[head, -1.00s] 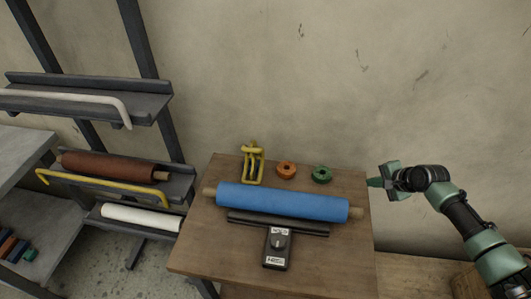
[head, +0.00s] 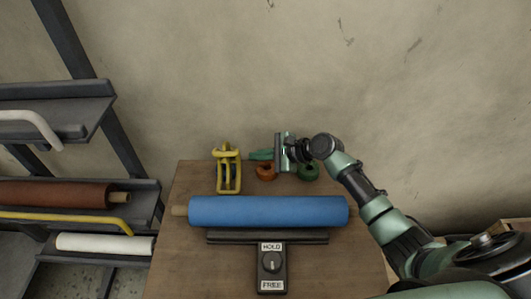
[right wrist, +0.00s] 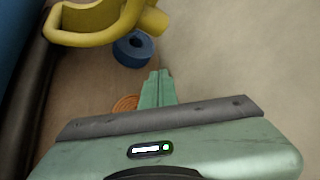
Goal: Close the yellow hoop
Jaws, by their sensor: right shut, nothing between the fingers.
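On the table, a yellow hoop-like frame (head: 228,172) stands upright behind the left part of the blue roll. A curved yellow piece (right wrist: 95,22), apparently this frame, fills the top left of the right wrist view. My right gripper (head: 262,155) is shut and empty, above the table just right of the frame, fingers pointing left at it. Its fingertips (right wrist: 157,80) show apart from the yellow piece. A bent yellow bar (head: 75,217) also runs along the rack in front of a brown roll. My left gripper is out of view.
Below my gripper are an orange ring (head: 265,172) and a green ring (head: 308,171). A blue ring (right wrist: 132,50) shows in the wrist view. The blue roll (head: 268,211) lies in front, with a HOLD/FREE knob box (head: 272,268) before it.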

